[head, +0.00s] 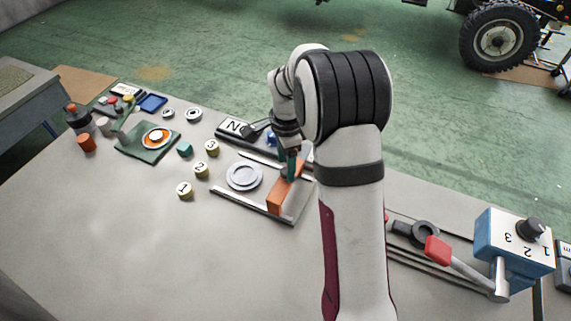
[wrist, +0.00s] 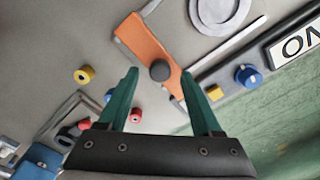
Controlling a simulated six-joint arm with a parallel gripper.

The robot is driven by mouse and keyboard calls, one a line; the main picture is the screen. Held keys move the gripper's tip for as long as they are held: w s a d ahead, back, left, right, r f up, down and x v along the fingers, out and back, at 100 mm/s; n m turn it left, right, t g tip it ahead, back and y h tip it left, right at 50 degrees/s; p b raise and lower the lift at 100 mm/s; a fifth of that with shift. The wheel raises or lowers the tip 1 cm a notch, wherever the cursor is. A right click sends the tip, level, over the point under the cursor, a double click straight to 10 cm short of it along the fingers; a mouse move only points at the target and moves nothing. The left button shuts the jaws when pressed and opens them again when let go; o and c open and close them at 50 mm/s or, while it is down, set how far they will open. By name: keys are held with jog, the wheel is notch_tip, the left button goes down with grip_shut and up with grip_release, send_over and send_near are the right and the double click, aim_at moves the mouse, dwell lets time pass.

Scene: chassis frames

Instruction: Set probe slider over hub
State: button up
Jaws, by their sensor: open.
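The probe slider looks to be the orange bar (head: 280,197) with a dark round knob (wrist: 160,70), lying across two light rails (head: 250,205). The orange bar also fills the upper middle of the wrist view (wrist: 143,43). The hub looks to be the pale grey disc (head: 244,176) between the rails, left of the bar and apart from it; part of it shows at the top of the wrist view (wrist: 220,10). My gripper (wrist: 159,72) is open, its green fingers either side of the knob in the picture. Whether they touch it cannot be told. My arm hides part of the bar's far end.
A lettered plate with a lever (head: 235,128) lies behind the rails. Several yellow numbered discs (head: 201,171) stand left of the hub. A green mat (head: 130,143) is farther left. A blue dial box (head: 510,245) and red-handled lever (head: 438,250) stand right. The front left table is clear.

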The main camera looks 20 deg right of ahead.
jog(key=shift+f, duration=0.75)
grip_shut()
jog(key=shift+w, duration=0.1)
dwell(0.8)
